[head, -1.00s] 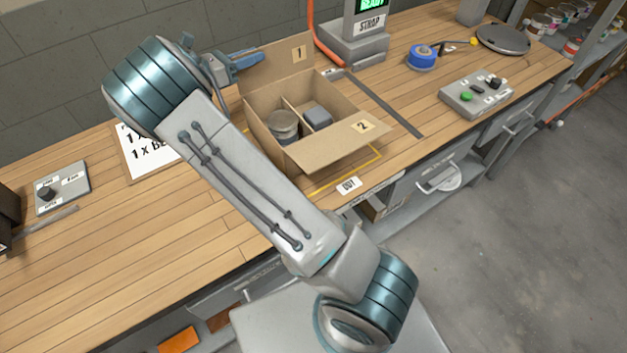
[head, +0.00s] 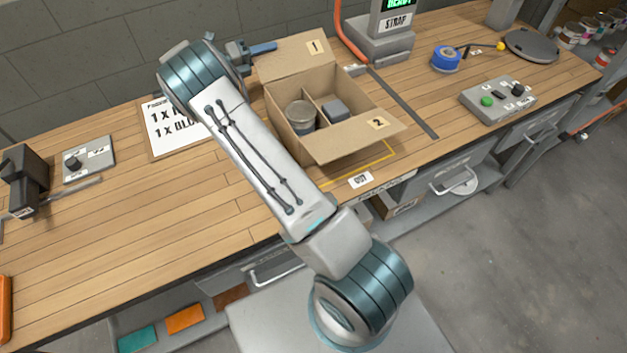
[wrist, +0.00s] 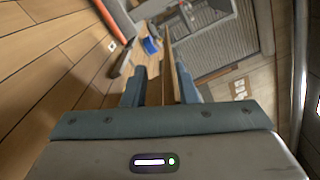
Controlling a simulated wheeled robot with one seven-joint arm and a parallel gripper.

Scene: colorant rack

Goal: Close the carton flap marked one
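The open cardboard carton (head: 345,149) stands on the wooden bench. Its flap marked 1 (head: 290,62) stands up at the back, leaning away from the opening. A flap marked 2 (head: 355,140) sticks outward at the front. Inside, a divider separates a round tin (head: 301,115) from a dark grey block (head: 336,110). My gripper (head: 262,49) is at the upper left edge of flap 1. In the wrist view my gripper's fingers (wrist: 160,88) are apart, with a thin brown edge seen between them. I cannot tell whether they touch the flap.
A strapping machine (head: 385,40) with an orange hose stands behind right. A blue tape roll (head: 446,58), a button box (head: 497,100) and a round grey plate (head: 530,45) lie to the right. A printed sheet (head: 172,135) and a knob box (head: 90,158) lie left. The front left bench is clear.

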